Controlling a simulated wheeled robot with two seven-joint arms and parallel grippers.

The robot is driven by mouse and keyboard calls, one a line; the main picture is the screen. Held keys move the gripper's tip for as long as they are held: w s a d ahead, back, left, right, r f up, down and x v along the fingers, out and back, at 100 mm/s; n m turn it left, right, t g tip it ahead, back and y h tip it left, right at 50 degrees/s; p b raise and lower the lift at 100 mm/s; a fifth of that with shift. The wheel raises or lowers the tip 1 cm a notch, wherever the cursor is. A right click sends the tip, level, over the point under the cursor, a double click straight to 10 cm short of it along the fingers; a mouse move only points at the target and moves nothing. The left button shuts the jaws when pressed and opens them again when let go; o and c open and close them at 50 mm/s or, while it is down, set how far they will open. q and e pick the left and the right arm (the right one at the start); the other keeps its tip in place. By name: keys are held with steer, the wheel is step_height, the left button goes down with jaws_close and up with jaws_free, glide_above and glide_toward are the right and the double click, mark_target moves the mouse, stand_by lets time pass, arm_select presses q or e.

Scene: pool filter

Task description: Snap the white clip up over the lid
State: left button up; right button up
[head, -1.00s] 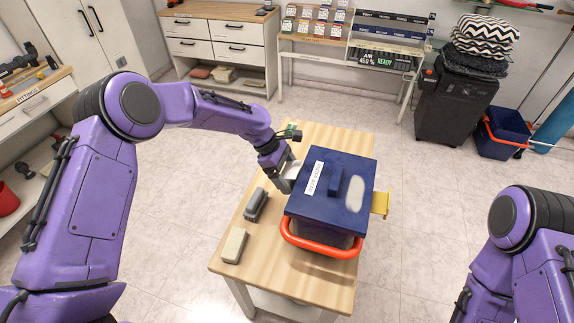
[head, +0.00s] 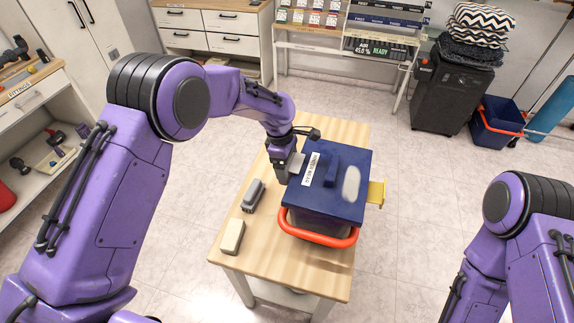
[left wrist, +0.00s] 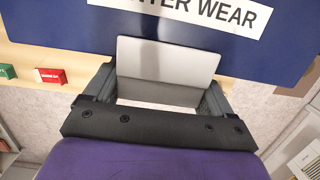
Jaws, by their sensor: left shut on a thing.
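The white clip (head: 297,161) is at the left side of the box, by the edge of the blue lid (head: 318,196). In the left wrist view the clip (left wrist: 165,66) is a pale plate that overlaps the lid's edge (left wrist: 60,45); I cannot tell whether it is latched. My left gripper (head: 284,174) is shut on the clip, with a grey finger at each side of it in the left wrist view (left wrist: 160,98). The lid lies on the box. My right arm shows at the right, but its gripper is out of view.
A yellow clip (head: 376,194) sticks out at the box's right side. A red-orange handle (head: 318,238) hangs at the front. A grey brush-like item (head: 253,196) and a beige block (head: 232,237) lie on the wooden table (head: 265,255), left of the box.

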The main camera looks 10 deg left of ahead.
arm_select(q)
steer(key=shift+f, duration=0.1)
steer(key=o, duration=0.9)
steer(key=shift+d, duration=0.1)
steer(key=r+b, duration=0.1)
steer(key=r, duration=0.2)
steer(key=a+r, duration=0.1)
steer(key=r, duration=0.3)
steer(key=r+b, duration=0.1)
steer(key=r, duration=0.2)
steer(key=shift+w+a+r+b, duration=0.1)
steer(key=shift+a+r+b, duration=0.1)
steer(key=shift+a+b, duration=0.15)
